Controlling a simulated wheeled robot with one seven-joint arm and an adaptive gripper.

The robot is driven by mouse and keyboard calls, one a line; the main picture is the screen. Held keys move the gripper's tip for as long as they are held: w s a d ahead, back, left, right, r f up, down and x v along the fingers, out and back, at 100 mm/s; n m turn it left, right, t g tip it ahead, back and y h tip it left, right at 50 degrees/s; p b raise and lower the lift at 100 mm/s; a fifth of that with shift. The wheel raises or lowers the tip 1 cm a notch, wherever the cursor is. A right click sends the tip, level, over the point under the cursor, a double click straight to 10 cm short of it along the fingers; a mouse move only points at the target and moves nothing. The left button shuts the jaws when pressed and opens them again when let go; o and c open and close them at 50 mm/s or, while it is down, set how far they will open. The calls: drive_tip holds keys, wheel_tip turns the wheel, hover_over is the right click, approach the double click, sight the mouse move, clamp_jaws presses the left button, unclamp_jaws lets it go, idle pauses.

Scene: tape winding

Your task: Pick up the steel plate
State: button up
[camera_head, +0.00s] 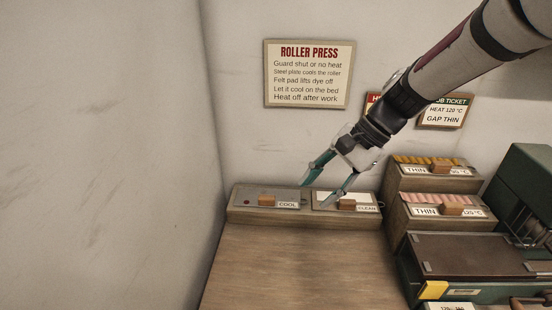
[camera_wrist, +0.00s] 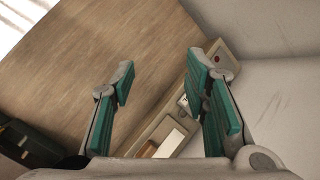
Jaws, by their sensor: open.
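The steel plate (camera_head: 287,195) is a flat grey plate with a small wooden block handle (camera_head: 266,200) and a "COOL" label. It lies in the left part of a low wooden tray (camera_head: 240,218) against the back wall. My gripper (camera_head: 314,194) is open and empty, pointing down over the tray, right of the steel plate's handle and near the gap between the two plates. In the wrist view my gripper's fingers (camera_wrist: 160,66) are spread wide with nothing between them but bench. There the right finger hides most of the steel plate.
A white pad labelled "CLEAN" (camera_head: 329,197), also with a wooden handle, lies in the tray's right part. Stacked "THIN" boxes (camera_head: 412,184) and a dark green machine (camera_head: 470,262) stand to the right. The wooden bench top (camera_head: 300,265) in front is clear.

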sight(269, 197)
drive_tip(key=w+a+f+m+y, duration=0.1)
drive_tip(key=w+f+m+y, duration=0.1)
drive_tip(key=w+f+m, duration=0.1)
drive_tip(key=w+a+f+m+y, duration=0.2)
drive_tip(key=w+f+m, duration=0.1)
drive_tip(key=w+f, duration=0.3)
drive_tip(key=w+a+f+m+t+y, duration=0.1)
drive_tip(key=w+f+m+y, duration=0.1)
drive_tip(key=w+f+m, duration=0.1)
drive_tip(key=shift+w+a+f+y, duration=0.2)
drive_tip(key=shift+w+f, duration=0.25)
drive_tip(key=shift+w, duration=0.2)
drive_tip(key=shift+w+a+f+y, duration=0.1)
drive_tip(key=shift+w+f+y, duration=0.1)
drive_tip(key=shift+w+f, duration=0.35)
drive_tip(key=x, duration=0.7)
drive_tip(key=shift+w+a+p, duration=0.1)
drive_tip(key=shift+w+p, duration=0.05)
drive_tip(key=shift+p, duration=0.15)
clamp_jaws()
